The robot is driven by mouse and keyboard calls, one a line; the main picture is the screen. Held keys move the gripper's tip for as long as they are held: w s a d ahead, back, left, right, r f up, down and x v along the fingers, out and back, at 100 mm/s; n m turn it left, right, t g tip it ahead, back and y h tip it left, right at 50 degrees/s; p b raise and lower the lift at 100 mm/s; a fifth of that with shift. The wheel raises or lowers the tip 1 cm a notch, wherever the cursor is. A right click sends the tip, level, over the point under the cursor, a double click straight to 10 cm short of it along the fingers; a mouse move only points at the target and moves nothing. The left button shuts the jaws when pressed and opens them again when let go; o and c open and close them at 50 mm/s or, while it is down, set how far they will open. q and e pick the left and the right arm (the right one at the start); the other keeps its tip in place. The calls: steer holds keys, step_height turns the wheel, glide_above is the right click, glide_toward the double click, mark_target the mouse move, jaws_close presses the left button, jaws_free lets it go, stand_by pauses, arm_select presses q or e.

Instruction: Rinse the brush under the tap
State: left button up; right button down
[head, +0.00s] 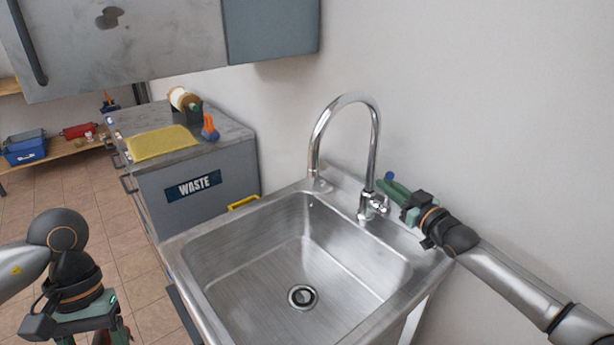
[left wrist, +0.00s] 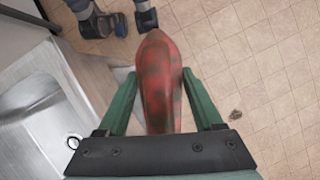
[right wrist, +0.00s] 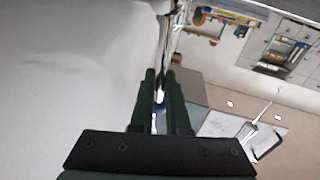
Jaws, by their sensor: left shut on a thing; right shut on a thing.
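The chrome tap (head: 346,98) arches over the back of the steel sink (head: 255,270). No water shows below its spout. My right gripper (head: 396,189) is at the tap's base, on its right side. In the right wrist view its fingers are shut on a small blue-ended part (right wrist: 158,97), which looks like the tap's handle; the fingers hide most of it. My left gripper (head: 95,336) is low at the left, outside the sink. In the left wrist view it is shut on the brush (left wrist: 155,80), whose visible part is red with dark blotches. Its bristles cannot be made out.
A grey cabinet marked WASTE (head: 192,187) stands left of the sink, with a yellow mat (head: 160,143) and an orange-topped item (head: 209,127) on it. A wall cupboard (head: 130,45) hangs above. The basin is empty around its drain (head: 302,297).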

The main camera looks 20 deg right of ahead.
steer(key=c, duration=0.9)
jaws_free()
steer(key=s+d+p, duration=0.1)
steer(key=s+d, duration=0.1)
steer(key=s, duration=0.9)
steer(key=shift+s+d+f, duration=0.15)
steer(key=shift+s, duration=0.25)
steer(key=shift+f, duration=0.1)
